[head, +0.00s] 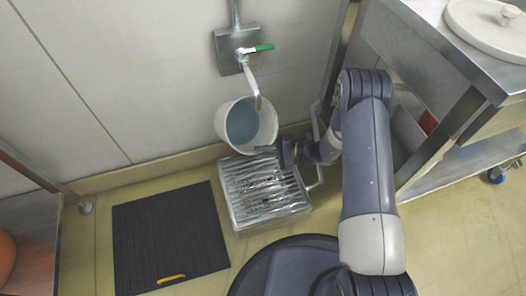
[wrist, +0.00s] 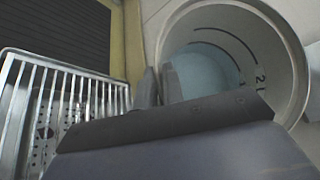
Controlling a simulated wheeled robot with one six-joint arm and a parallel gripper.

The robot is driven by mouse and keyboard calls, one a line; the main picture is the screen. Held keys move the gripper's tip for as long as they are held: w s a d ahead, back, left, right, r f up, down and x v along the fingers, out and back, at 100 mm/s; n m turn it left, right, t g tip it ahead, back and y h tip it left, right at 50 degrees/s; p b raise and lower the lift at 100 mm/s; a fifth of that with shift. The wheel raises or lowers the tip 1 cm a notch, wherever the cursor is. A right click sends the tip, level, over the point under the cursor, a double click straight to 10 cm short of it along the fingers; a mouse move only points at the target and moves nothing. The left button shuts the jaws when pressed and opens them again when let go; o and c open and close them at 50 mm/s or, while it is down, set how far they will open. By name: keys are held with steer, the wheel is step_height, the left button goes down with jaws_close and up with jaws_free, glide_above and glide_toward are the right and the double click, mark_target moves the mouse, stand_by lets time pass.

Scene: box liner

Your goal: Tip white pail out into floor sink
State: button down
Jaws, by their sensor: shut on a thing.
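The white pail (head: 269,127) is by the wall below the tap, its mouth showing and bluish water (head: 242,122) inside. My gripper (head: 287,153) is at the pail's near right side, shut on its rim. In the wrist view the pail (wrist: 288,42) fills the upper right, with dark marks on its inner wall. The fingers (wrist: 159,87) are at its left edge there. The floor sink (head: 265,192), with a metal grate, lies just in front of the pail. Its grate (wrist: 62,95) is at left in the wrist view. I cannot tell whether the pail touches the floor.
A tap with a green lever (head: 262,48) hangs on the wall, its spout over the pail. A black mat (head: 170,235) with a yellow object (head: 171,279) lies left of the sink. A steel table (head: 430,45) stands at right. Olive floor is clear at lower right.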

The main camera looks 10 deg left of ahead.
step_height(320, 180, down, 14)
steer(key=n+g+y+b, duration=0.2)
steer(key=n+y+b, duration=0.6)
steer(key=b, duration=0.3)
steer(key=shift+d+n, duration=0.2)
steer(key=shift+n, duration=0.3)
steer(key=shift+s, duration=0.2)
stand_by(1.8)
